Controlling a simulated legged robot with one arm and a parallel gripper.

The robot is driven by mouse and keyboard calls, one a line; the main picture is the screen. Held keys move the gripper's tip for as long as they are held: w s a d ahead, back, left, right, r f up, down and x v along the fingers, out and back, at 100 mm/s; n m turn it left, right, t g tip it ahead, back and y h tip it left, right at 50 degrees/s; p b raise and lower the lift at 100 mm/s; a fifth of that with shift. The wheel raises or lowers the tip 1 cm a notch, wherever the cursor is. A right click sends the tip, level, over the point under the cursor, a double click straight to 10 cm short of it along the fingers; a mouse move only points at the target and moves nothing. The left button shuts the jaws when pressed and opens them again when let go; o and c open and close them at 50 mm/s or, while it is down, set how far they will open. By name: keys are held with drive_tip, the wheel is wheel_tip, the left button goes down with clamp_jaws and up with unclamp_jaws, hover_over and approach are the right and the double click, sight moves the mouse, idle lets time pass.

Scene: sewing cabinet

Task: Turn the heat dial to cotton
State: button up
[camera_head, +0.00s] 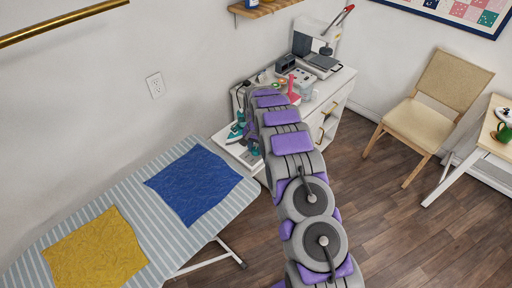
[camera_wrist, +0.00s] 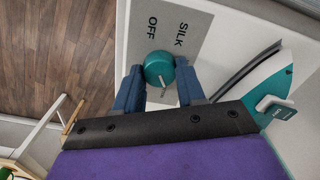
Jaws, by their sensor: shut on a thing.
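The heat dial (camera_wrist: 159,67) is a round teal knob on a grey label plate (camera_wrist: 187,17) in the wrist view. The words SILK and OFF are printed on the plate, turned sideways; no cotton label is visible. My gripper (camera_wrist: 160,76) has its two dark blue fingers on either side of the dial, shut on it. A small light and red mark shows at the dial's lower edge. In the head view my arm hides the dial and the gripper.
A teal iron (camera_head: 237,131) stands beside my arm at the white cabinet (camera_head: 336,90). The striped ironing board (camera_head: 147,190) carries blue and yellow cloths. A wooden chair (camera_head: 427,122) stands at right. Open wooden floor lies between chair and arm.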

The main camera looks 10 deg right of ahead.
sight(255, 149)
drive_tip(key=shift+s+f, duration=0.15)
drive_tip(key=o, duration=1)
drive_tip(key=shift+a, duration=0.1)
drive_tip(key=shift+o, duration=0.2)
wheel_tip(255, 149, up, 18)
drive_tip(key=p, duration=0.1)
drive_tip(key=shift+f, duration=0.25)
